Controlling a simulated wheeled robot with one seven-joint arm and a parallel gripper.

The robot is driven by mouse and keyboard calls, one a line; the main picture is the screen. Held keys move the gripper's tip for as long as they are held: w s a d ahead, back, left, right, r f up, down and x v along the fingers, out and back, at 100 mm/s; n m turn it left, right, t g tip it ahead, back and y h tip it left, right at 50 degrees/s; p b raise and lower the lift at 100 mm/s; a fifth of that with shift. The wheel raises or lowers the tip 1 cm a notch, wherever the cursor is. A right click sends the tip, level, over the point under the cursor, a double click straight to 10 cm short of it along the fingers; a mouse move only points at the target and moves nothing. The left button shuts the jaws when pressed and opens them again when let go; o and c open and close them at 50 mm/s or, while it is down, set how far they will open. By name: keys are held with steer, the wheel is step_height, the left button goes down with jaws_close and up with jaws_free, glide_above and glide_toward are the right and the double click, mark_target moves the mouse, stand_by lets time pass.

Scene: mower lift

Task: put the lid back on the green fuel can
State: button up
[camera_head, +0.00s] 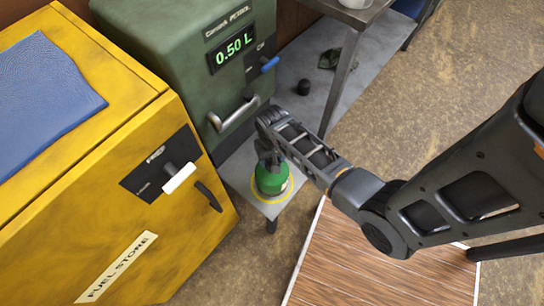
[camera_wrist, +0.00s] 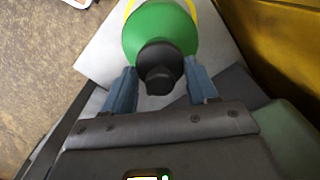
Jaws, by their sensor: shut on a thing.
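The green fuel can (camera_head: 271,180) stands on a small pale stand inside a yellow ring, in front of the pump cabinet. My gripper (camera_head: 267,160) is directly above it, pointing down. In the wrist view, the black lid (camera_wrist: 159,66) is between the two blue-grey fingers of my gripper (camera_wrist: 160,88), which is shut on it. The lid lines up with the top of the green can (camera_wrist: 160,22) and hides its mouth. I cannot tell whether the lid is seated or just above the opening.
The yellow fuel store (camera_head: 135,225) with its handle is close on the left. The green petrol pump (camera_head: 180,60), reading 0.50 L, stands behind, its lever handle (camera_head: 234,114) near my wrist. A small black cylinder (camera_head: 303,87) and a dark cloth (camera_head: 330,59) lie behind right.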

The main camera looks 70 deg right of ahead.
stand_by(0.3)
steer(key=o, duration=1.4)
steer(key=shift+r+p, duration=3.55)
steer(key=shift+p, duration=0.1)
steer(key=shift+c, duration=0.3)
jaws_close()
